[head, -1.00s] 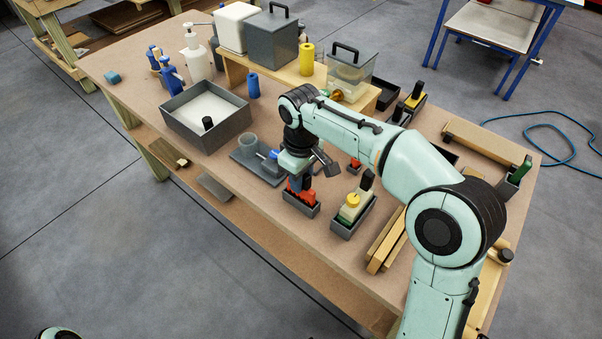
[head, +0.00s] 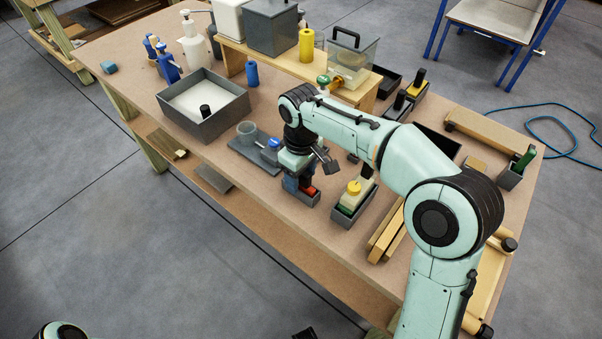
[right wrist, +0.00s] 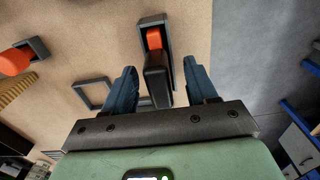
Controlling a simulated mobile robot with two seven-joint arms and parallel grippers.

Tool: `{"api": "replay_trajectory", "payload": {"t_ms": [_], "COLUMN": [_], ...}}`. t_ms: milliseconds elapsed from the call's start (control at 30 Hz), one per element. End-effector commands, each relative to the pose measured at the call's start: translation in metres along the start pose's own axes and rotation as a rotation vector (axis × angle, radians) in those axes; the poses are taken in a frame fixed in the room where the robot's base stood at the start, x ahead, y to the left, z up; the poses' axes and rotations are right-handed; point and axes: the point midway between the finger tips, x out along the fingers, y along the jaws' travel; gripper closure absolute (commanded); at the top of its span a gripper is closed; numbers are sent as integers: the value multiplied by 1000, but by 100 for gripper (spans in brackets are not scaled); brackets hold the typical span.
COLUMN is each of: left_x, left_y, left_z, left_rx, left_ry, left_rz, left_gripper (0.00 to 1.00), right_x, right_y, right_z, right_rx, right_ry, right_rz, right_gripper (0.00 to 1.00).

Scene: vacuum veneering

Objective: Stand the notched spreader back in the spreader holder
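My right gripper (head: 300,187) is low over a narrow dark grey holder (head: 311,202) near the front edge of the bench. In the right wrist view its two blue fingers (right wrist: 160,72) are apart, with a dark upright handle (right wrist: 157,82) between them and a gap on each side. That handle appears to be the spreader's; no notched edge shows. A red-orange piece (right wrist: 154,40) is in the holder beside the handle, and it shows red in the head view (head: 310,191). The gripper hides much of the holder. My left gripper is not in view.
A large grey basin (head: 232,118) is farther left. The front bench edge is close.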

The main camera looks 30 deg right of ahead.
Motion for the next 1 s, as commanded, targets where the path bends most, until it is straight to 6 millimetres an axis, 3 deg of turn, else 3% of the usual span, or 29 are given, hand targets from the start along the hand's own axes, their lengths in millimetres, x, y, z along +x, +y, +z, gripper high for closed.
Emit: {"api": "replay_trajectory", "payload": {"t_ms": [367,467,800,1000], "left_x": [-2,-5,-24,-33], "left_y": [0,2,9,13], "left_z": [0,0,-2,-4], "left_rx": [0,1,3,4], "left_ry": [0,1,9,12], "left_rz": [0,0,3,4], "left_gripper": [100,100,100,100], "right_x": [-6,-20,-97,-126], "right_y": [0,0,0,0], "right_z": [0,-1,-1,-1], "right_rx": [0,0,-1,-1], "right_ry": [1,4,4,3], "right_rz": [0,1,1,1], "right_gripper": [43,43,43,43]}}
